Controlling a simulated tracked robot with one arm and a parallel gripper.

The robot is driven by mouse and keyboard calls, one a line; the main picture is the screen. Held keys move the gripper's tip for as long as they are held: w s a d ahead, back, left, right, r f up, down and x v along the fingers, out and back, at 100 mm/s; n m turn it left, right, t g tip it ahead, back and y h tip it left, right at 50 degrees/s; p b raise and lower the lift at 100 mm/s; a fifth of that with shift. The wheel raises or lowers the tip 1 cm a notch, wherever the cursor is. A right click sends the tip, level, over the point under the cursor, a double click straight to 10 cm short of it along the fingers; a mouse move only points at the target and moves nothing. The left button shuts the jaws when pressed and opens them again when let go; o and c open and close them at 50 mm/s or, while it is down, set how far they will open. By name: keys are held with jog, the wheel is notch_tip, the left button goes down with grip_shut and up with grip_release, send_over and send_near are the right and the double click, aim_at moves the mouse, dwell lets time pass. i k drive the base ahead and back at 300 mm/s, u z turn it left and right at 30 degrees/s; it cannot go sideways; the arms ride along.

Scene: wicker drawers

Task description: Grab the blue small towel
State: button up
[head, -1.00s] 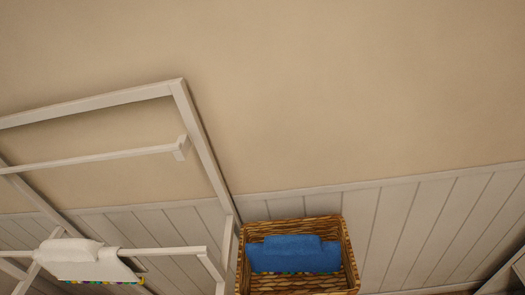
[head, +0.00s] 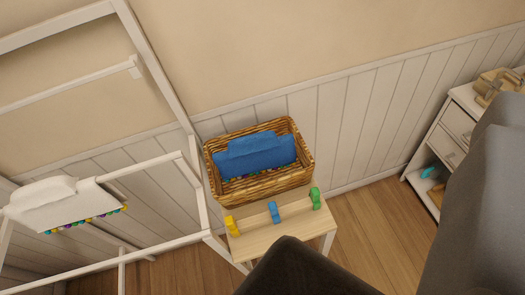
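The blue small towel (head: 255,154) lies folded in a brown wicker basket (head: 262,190), with a row of coloured beads or trim along its lower edge. The basket stands on a small light wooden table (head: 270,228) against the wall. I see no gripper fingers in the head view. A dark shape at the bottom and a large grey shape at the right edge look like parts of my own arm or body.
Yellow (head: 232,226), blue (head: 273,212) and green (head: 315,198) small figures or hooks sit at the table's front. A white rack (head: 165,90) at the left holds a white towel (head: 60,204). A white cabinet (head: 457,126) is at the right. Wooden floor (head: 365,220) shows between.

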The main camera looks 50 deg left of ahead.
aim_at(249, 154)
jog(key=i, duration=0.9)
jog(key=u, duration=0.05)
